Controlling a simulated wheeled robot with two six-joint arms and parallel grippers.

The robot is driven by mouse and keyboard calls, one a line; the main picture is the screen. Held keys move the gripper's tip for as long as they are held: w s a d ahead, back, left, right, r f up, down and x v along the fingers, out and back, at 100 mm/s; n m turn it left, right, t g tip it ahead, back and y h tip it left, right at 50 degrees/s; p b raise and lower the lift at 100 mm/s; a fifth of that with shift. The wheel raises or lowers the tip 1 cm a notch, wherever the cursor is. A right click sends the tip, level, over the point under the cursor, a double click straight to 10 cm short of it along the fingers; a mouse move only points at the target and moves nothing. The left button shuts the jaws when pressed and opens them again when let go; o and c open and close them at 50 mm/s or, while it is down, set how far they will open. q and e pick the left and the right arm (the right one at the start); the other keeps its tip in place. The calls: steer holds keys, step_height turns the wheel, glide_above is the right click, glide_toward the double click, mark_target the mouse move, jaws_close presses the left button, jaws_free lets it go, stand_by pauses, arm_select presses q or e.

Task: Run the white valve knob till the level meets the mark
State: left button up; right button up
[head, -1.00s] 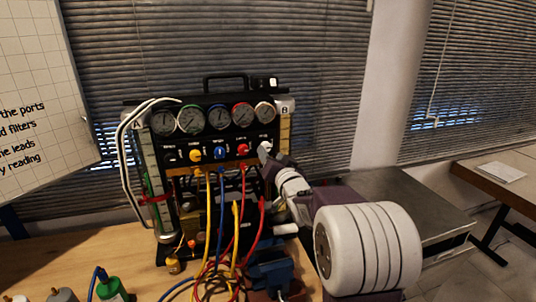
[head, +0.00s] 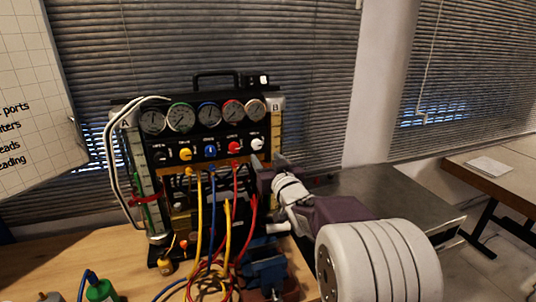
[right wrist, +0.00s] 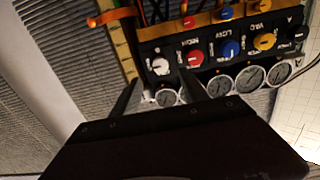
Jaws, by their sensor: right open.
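The white valve knob (head: 257,144) is at the right end of the knob row on the black gauge panel. It also shows in the right wrist view (right wrist: 160,66), with its pointer line visible. My right gripper (head: 268,162) is open just below and in front of the knob. In the right wrist view its fingertips (right wrist: 158,80) are on either side of the knob's near side, apart from it. A tall scale column marked B (head: 276,130) stands at the panel's right; its level is too small to read. An orange marker (right wrist: 110,17) crosses it. My left gripper is not in view.
Red (head: 234,146), blue (head: 209,151), yellow (head: 185,154) and black knobs share the row, below several round gauges. Coloured hoses hang in front of the panel. A left column carries a red clamp (head: 146,199). A grey metal bench (head: 390,200) lies at right.

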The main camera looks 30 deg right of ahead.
mark_target(258, 145)
steer(key=shift+n, duration=0.9)
steer(key=p+x, duration=0.2)
steer(key=x, duration=0.6)
steer(key=shift+w+d+r, duration=0.1)
steer(key=shift+w, duration=0.2)
steer(key=shift+c, duration=0.2)
